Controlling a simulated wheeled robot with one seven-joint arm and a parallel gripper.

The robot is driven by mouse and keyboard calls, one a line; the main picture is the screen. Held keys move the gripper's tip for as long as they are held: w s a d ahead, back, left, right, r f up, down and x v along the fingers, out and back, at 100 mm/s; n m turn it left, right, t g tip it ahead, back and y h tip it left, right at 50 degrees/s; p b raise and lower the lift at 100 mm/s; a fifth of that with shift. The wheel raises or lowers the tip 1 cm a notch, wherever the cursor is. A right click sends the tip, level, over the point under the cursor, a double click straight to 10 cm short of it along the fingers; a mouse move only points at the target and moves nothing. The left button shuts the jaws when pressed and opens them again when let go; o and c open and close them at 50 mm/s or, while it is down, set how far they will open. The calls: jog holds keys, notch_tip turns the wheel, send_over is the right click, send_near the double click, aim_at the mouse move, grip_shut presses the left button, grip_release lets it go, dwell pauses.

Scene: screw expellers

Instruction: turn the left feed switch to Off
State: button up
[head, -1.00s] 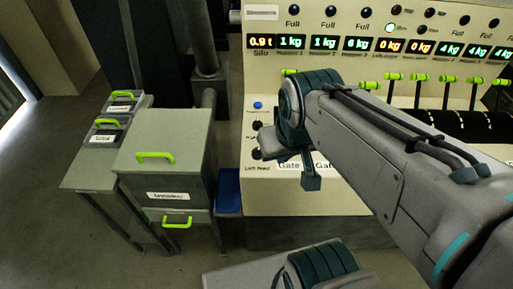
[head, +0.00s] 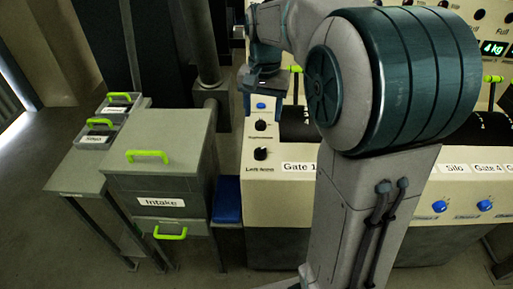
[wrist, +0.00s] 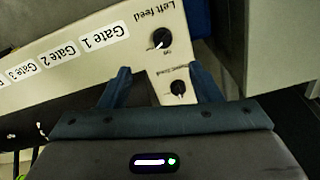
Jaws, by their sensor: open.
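The left feed switch (head: 260,154) is a black round knob above the "Left feed" label on the cream panel's left end. In the wrist view it (wrist: 161,39) appears upside down, with a white pointer mark toward the lower left and a small "Off" label just below it.
A second black knob (head: 261,126) is close to the switch; it shows between the fingers in the wrist view (wrist: 178,88). A grey Intake cabinet (head: 160,180) stands left of the panel. My arm hides much of the panel's middle.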

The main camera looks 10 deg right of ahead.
aim_at(260, 149)
jog(key=f, duration=0.5)
jog(key=w+f, duration=0.1)
jog(key=f, duration=0.9)
jog(key=shift+w+b, duration=0.25)
jog(key=shift+b, duration=0.05)
jog(key=c, duration=1)
